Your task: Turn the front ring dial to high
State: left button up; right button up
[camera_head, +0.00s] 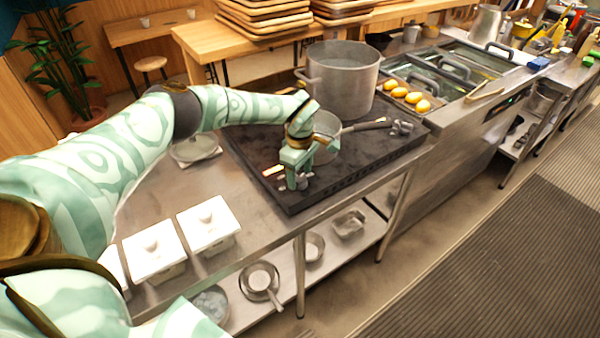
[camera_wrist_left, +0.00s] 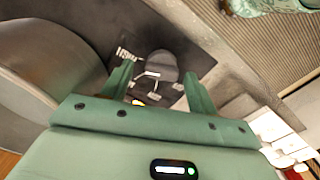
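My left gripper (camera_head: 292,184) is low over the front edge of the dark cooktop (camera_head: 262,150), pointing down. In the left wrist view its two fingers (camera_wrist_left: 160,72) are apart, with a round grey dial (camera_wrist_left: 160,66) showing between them. The dial has a pale bar across it and white markings around it; I cannot read its setting. Gaps show on both sides, and I cannot tell whether a finger touches it. In the head view the gripper mostly hides this dial. More knobs (camera_head: 401,127) are at the cooktop's right end. My right gripper is not in view.
A large steel pot (camera_head: 343,82) stands on the cooktop behind the gripper. A smaller pan (camera_head: 326,125) sits close beside the gripper, its handle pointing right. White lidded containers (camera_head: 208,223) stand on the counter at left. The floor in front is clear.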

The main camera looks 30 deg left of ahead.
aim_at(300, 177)
pick_arm(q)
notch_tip(300, 177, up, 16)
jog(key=p, duration=0.2)
jog(key=shift+p, duration=0.3)
jog(key=shift+r, duration=0.1)
dwell(0.4)
